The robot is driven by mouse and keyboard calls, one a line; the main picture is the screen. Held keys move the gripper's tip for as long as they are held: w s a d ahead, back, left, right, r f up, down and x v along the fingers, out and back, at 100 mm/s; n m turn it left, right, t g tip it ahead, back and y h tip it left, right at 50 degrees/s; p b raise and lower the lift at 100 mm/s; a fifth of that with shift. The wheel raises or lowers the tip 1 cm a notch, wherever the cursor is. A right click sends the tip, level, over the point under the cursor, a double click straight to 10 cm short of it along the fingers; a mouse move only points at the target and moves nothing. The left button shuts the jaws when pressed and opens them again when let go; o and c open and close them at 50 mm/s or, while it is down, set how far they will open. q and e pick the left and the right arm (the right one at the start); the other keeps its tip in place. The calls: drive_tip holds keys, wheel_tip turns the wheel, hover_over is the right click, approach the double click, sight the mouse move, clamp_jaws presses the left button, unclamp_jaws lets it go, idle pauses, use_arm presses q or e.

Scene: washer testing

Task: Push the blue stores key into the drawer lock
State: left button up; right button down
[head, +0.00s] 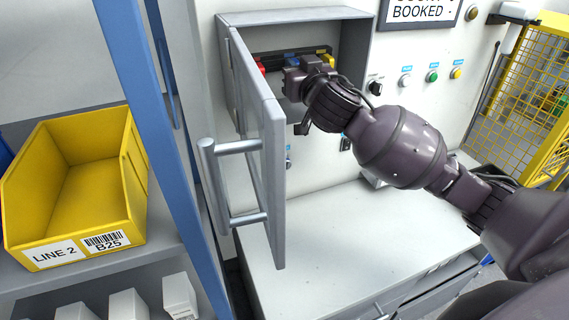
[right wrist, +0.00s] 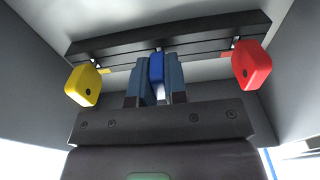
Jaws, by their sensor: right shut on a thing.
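The blue stores key (right wrist: 156,67) hangs at the middle of a black rack inside the open wall cabinet. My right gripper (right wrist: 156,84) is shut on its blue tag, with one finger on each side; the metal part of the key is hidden. In the head view my right gripper (head: 291,80) reaches into the cabinet, and a bit of blue shows just above it. A drawer front (head: 432,275) shows under the grey bench at the lower right; I cannot make out its lock. My left gripper is not in view.
A red key tag (right wrist: 251,65) and a yellow key tag (right wrist: 84,85) hang either side of the blue one. The cabinet door (head: 262,150) with its bar handle stands open at the left. The bench top (head: 330,240) is mostly clear. A yellow bin (head: 75,180) sits on the left shelf.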

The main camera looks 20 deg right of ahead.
drive_tip(key=shift+s, duration=0.1)
drive_tip(key=shift+s+a+f, duration=0.1)
drive_tip(key=shift+s, duration=1.1)
drive_tip(key=shift+s+a+f, duration=0.1)
drive_tip(key=shift+s, duration=1.1)
drive_tip(key=shift+s, duration=0.1)
drive_tip(key=s, duration=0.6)
drive_tip(key=shift+s+a+f, duration=0.15)
drive_tip(key=shift+s+f, duration=0.1)
drive_tip(key=shift+s, duration=0.15)
